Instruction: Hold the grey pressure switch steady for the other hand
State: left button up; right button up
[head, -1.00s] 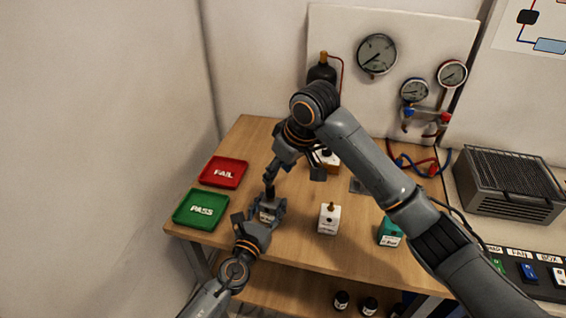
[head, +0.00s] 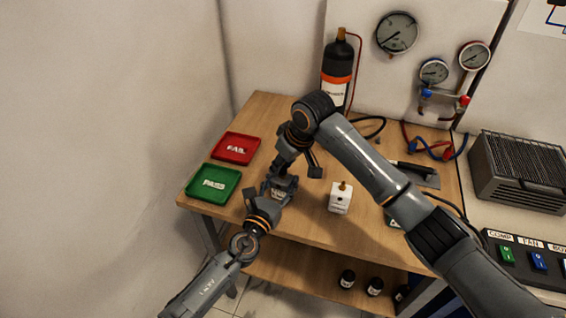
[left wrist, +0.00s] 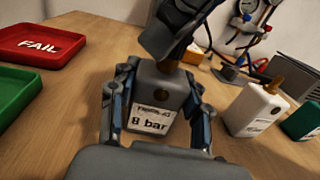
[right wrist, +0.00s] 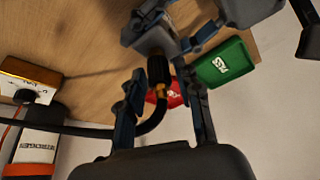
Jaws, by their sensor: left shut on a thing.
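The grey pressure switch (left wrist: 155,90) with an "8 bar" label stands upright in the left wrist view, a finger on each side. My left gripper (head: 280,188) is shut on it, low at the table. A brass fitting shows on top of the switch. A hose with a black end (right wrist: 158,70) meets the switch in the right wrist view. My right gripper (right wrist: 163,88) is above the switch, its fingers apart on both sides of the hose end, with gaps visible. In the head view the arms partly hide the switch.
A white switch (head: 340,197) and a teal one (head: 393,222) stand to the right. The green PASS tray (head: 213,183) and red FAIL tray (head: 236,148) lie left. A black bottle (head: 338,70) and gauges (head: 397,33) are behind. A grey ribbed box (head: 520,170) is far right.

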grip_shut()
jog(key=shift+c, duration=1.3)
grip_release()
grip_shut()
jog(key=shift+r, duration=0.45)
jog(key=shift+r, duration=2.3)
